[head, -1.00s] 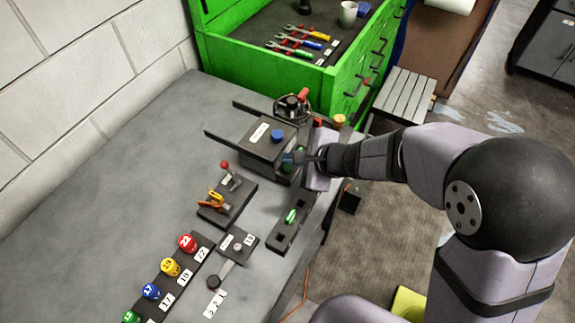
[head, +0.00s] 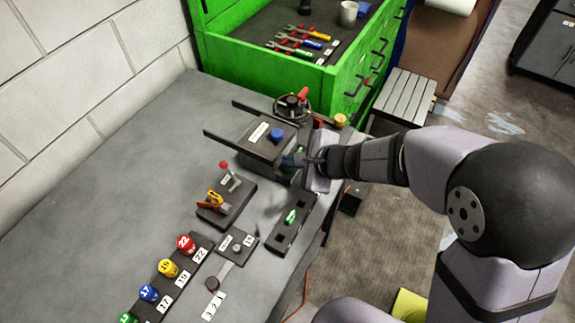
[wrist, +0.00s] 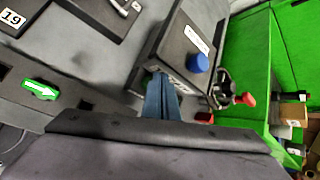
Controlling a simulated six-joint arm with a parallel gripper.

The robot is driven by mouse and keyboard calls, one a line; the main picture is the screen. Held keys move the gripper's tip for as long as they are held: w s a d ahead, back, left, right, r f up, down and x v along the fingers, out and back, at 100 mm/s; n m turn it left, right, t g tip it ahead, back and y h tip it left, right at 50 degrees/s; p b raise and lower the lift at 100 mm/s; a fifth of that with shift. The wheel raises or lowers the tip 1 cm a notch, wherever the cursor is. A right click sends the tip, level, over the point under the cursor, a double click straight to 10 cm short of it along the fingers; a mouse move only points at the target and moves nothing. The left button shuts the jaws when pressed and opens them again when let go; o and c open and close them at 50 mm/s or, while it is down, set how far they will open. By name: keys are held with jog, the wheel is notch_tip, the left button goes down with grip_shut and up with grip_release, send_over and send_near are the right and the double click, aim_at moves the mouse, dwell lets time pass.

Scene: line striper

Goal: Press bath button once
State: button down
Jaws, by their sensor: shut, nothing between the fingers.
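A dark box (head: 252,147) stands on the bench with a round blue button (head: 277,135) and a white label on its top. The label is too small to read. The box and blue button also show in the wrist view (wrist: 197,62). My gripper (head: 290,160) is shut and empty, at the box's near right side, lower than the blue button and apart from it. In the wrist view its blue fingers (wrist: 160,98) point at the box's side face, where a small label is partly hidden behind them. Whether the fingertips touch that face, I cannot tell.
A round black fixture with a red handle (head: 303,93) stands behind the box. A dark strip with a green switch (head: 291,217) lies in front. A green drawer cabinet (head: 270,82) stands behind.

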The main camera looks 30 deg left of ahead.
aim_at(291, 171)
jog(key=shift+f+b, duration=0.4)
jog(key=shift+b, duration=0.1)
dwell(0.4)
jog(key=shift+r, duration=0.15)
jog(key=shift+r+p, duration=0.7)
dwell(0.3)
notch_tip(291, 171, up, 5)
jog(key=p, duration=0.4)
dwell(0.9)
jog(key=s+d+f+n+g+h, duration=0.1)
jog(key=s+d+n+h, duration=0.2)
jog(key=d, duration=0.9)
jog(key=s+d+f+n+g+h, duration=0.1)
jog(key=s+d+n+h, duration=0.2)
jog(key=d, duration=1)
jog(key=s+d+f+n+h, duration=0.1)
jog(key=s+d+n, duration=0.3)
jog(key=d, duration=0.9)
jog(key=n+h, duration=0.1)
jog(key=n, duration=0.1)
jog(key=shift+d+f+n+g+h, duration=0.2)
jog(key=shift+f+n+g+h, duration=0.1)
jog(key=shift+f+g+h, duration=0.1)
